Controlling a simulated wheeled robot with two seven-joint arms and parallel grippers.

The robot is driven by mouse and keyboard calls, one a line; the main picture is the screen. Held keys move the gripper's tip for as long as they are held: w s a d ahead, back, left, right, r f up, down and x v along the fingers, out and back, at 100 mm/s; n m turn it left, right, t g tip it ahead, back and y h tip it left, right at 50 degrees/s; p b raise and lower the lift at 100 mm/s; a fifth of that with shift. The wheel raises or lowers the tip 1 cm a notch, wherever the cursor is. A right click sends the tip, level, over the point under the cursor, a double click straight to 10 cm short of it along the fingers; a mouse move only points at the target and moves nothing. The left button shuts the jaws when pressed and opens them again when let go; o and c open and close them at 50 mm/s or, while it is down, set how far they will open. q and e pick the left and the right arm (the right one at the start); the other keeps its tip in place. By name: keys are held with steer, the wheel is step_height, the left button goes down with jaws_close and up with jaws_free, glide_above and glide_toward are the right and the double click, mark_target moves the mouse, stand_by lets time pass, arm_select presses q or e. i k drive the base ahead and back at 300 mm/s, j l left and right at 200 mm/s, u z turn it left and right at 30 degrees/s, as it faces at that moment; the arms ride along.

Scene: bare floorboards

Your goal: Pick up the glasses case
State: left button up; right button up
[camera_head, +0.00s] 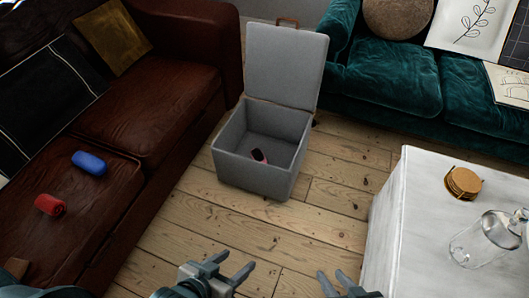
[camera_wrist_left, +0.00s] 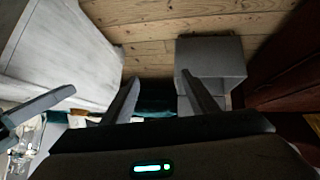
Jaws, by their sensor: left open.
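A blue rounded case-like object (camera_head: 90,162) and a red one (camera_head: 49,204) lie on the brown leather sofa seat at the left in the head view. I cannot tell for sure which of these is the glasses case. My left gripper (camera_head: 236,266) is open and empty above the floor, in front of the box and right of the sofa. Its spread fingers also show in the left wrist view (camera_wrist_left: 160,78). My right gripper (camera_head: 333,280) is open and empty, near the white table.
The brown leather sofa (camera_head: 150,135) runs along the left. A white marble table (camera_head: 410,210) at the right bears a stack of coasters (camera_head: 463,182) and a glass jar (camera_head: 485,240). A teal sofa (camera_head: 395,75) stands behind. Floorboards (camera_head: 290,235) before the box are clear.

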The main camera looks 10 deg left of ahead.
mark_target(89, 163)
steer(key=u, duration=1.75)
steer(key=i+l+z, duration=0.25)
steer(key=i, duration=1.15)
steer(key=k+j, duration=0.05)
steer(key=j, duration=0.05)
